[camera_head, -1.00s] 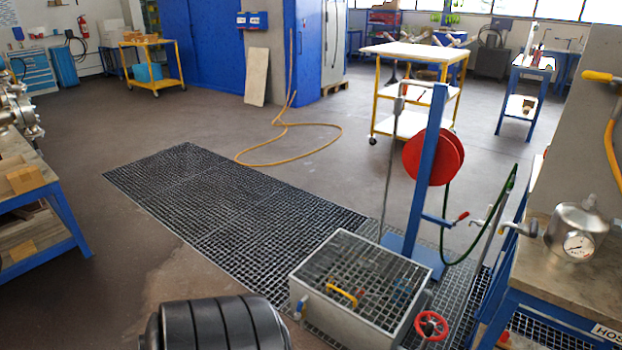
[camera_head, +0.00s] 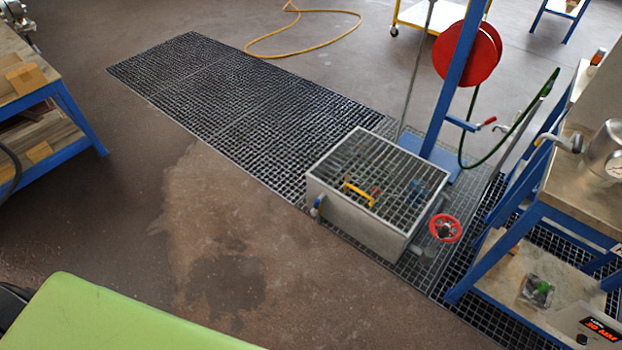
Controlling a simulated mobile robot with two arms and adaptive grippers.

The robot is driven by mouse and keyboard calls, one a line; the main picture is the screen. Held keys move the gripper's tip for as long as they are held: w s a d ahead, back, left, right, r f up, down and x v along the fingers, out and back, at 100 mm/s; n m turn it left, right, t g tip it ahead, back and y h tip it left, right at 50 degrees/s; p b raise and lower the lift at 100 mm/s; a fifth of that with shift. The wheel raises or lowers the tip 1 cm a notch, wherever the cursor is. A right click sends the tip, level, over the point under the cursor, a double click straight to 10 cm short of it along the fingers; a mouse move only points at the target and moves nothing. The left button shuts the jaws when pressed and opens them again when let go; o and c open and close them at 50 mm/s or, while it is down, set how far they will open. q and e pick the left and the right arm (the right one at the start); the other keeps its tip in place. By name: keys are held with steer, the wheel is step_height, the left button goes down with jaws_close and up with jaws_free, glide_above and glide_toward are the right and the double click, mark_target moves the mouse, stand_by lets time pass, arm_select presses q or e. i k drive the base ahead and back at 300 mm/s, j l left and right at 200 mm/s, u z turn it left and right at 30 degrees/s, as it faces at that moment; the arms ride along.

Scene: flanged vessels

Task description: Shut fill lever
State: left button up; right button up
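A square steel box (camera_head: 358,226) with a grated top stands on the floor grating. A yellow lever handle (camera_head: 358,192) shows at its grate, and a small blue handle (camera_head: 317,206) is on its left side. A red handwheel (camera_head: 445,228) is at its right. A red-tipped lever (camera_head: 487,122) sticks out from the blue post (camera_head: 452,100) behind the box, near a green hose (camera_head: 508,134). I cannot tell which of these is the fill lever, nor whether it is open or shut. Neither of my grippers is in view.
A blue-framed bench (camera_head: 510,258) with a steel vessel (camera_head: 606,148) stands at the right. Another bench (camera_head: 68,110) stands at the left. Floor grating (camera_head: 230,95) runs between them. The concrete floor (camera_head: 210,240) in front is clear. A green surface (camera_head: 110,318) fills the lower left.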

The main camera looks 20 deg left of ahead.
mark_target(314, 211)
steer(key=i+j+u, duration=0.1)
steer(key=i+j, duration=0.25)
steer(key=i, duration=0.15)
steer(key=i+j+u, duration=0.15)
steer(key=i+j, duration=0.2)
steer(key=i, duration=0.2)
